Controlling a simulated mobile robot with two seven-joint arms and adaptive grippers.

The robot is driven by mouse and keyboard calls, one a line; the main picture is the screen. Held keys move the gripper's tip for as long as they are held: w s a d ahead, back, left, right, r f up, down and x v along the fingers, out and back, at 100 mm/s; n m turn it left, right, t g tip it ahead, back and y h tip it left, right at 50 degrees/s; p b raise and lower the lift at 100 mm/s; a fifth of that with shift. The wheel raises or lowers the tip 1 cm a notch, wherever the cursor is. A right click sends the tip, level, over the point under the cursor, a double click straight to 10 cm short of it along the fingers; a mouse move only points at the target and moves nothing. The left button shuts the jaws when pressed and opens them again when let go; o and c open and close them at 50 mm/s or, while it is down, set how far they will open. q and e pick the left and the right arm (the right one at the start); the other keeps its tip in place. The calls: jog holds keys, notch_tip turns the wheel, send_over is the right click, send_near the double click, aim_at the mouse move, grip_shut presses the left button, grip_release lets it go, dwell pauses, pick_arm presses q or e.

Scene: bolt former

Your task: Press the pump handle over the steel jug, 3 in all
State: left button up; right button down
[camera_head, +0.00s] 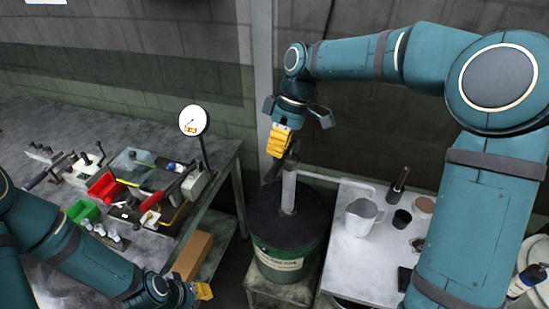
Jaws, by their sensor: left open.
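The steel jug (362,217) stands upright on the pale bench top, under the outer end of the pump's spout (338,179). The grey pump post (289,190) rises from the dark lid of a green drum (290,258). The dark pump handle (273,171) slants down to the left beside the top of the post. My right gripper (279,141), with yellow fingertips, is right above the handle and hides part of it; I cannot tell whether it touches. Its finger gap is not clear. My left gripper (203,291) is open, low in front of the left bench, away from the pump.
A dark cup (402,218) and a dark upright tool (398,180) stand beside the jug. The left bench holds a dial gauge (193,121), a red bin (105,187), a green bin (83,211) and a red lever (181,179). A cardboard box (193,256) sits on the lower shelf.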

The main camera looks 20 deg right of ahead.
aim_at(275, 164)
jog(key=shift+x, duration=1.5)
pick_arm(q)
jog(key=shift+f, duration=0.1)
